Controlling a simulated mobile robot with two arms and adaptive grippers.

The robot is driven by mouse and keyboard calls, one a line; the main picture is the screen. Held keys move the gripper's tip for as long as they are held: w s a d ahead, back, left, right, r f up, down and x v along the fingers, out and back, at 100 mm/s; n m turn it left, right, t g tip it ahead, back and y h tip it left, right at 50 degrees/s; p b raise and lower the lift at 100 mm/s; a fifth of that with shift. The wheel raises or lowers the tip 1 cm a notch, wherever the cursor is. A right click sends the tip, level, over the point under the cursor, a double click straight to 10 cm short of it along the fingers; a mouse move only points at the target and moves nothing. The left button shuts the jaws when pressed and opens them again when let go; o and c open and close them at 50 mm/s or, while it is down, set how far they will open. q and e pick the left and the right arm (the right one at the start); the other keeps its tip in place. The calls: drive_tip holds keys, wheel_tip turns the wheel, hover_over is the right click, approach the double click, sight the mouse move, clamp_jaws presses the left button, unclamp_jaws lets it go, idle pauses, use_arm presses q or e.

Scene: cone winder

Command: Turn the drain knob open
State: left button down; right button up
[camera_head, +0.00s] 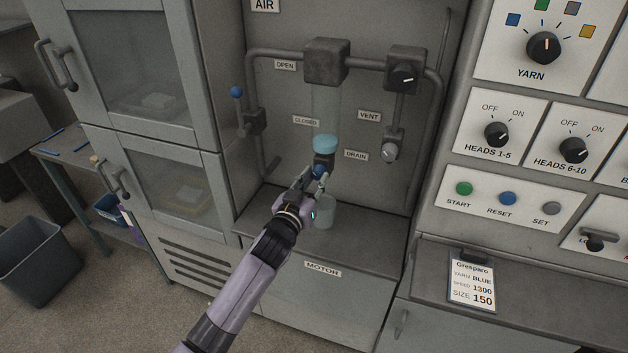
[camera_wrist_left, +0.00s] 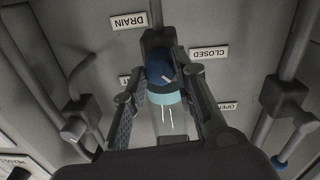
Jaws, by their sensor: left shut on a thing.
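The drain knob (camera_head: 319,172) is a small dark blue knob below the clear filter bowl, beside the DRAIN label (camera_head: 356,156). It also shows in the left wrist view (camera_wrist_left: 158,66), with a light mark on its face. My left gripper (camera_head: 313,184) reaches up to it from below and is shut on it, one finger on each side. The fingers partly cover the knob in the head view. Light blue liquid (camera_head: 326,144) stands in the bottom of the bowl (camera_head: 326,108). My right gripper is not in view.
A clear cup (camera_head: 325,212) stands on the ledge just below the knob, close to my left gripper. A blue-tipped lever (camera_head: 237,92) is at left, and the vent knob (camera_head: 390,152) at right. A control panel (camera_head: 500,170) fills the right side.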

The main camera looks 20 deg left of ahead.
use_arm(q)
drive_tip(key=m+p, duration=0.1)
drive_tip(key=m, duration=0.3)
drive_tip(key=m+p, duration=0.1)
drive_tip(key=m, duration=0.7)
drive_tip(key=shift+m+p, duration=0.3)
drive_tip(key=shift+m, duration=0.1)
drive_tip(key=m, duration=0.4)
drive_tip(key=shift+y, duration=0.3)
drive_tip(key=shift+d+m, duration=0.1)
drive_tip(key=shift+m, duration=0.3)
drive_tip(key=c, duration=1.3)
unclamp_jaws()
